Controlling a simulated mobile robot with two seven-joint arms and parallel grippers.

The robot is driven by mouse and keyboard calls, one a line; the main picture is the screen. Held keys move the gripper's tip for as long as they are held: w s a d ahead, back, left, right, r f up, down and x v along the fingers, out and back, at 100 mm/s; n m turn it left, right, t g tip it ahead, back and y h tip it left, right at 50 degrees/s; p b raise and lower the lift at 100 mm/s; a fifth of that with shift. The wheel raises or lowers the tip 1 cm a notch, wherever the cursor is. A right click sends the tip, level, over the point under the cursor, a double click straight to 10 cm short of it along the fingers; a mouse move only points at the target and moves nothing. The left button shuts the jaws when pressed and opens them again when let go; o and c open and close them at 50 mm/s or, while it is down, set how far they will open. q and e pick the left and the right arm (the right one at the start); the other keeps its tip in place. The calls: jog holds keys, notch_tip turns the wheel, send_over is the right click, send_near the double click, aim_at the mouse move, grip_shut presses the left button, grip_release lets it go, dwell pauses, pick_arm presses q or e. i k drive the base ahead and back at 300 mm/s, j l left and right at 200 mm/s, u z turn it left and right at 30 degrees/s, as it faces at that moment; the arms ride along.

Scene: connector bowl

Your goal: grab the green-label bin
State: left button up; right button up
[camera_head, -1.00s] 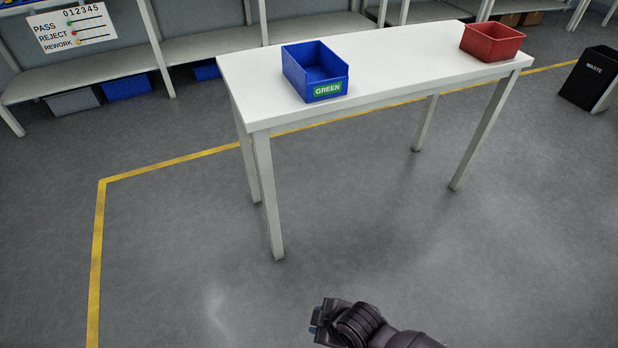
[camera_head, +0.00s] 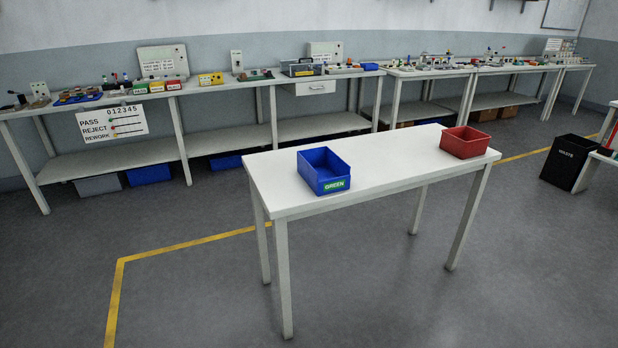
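The green-label bin (camera_head: 323,172) is an open blue bin with a green label reading GREEN on its front. It sits upright on the left half of a white table (camera_head: 400,168) and looks empty, though part of its floor is hidden by its walls. Neither of my grippers shows in the head view.
A red bin (camera_head: 465,142) stands at the table's right end. A black waste bin (camera_head: 569,163) is on the floor at right. Long cluttered workbenches (camera_head: 230,85) line the back wall. The floor in front of the table is clear, with a yellow line (camera_head: 185,245) at left.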

aim_at(326, 173)
jog(key=u, duration=1.25)
jog(key=l+u, duration=0.55)
jog(key=l, duration=1.6)
jog(key=i+l, duration=0.1)
jog(key=l, duration=1.5)
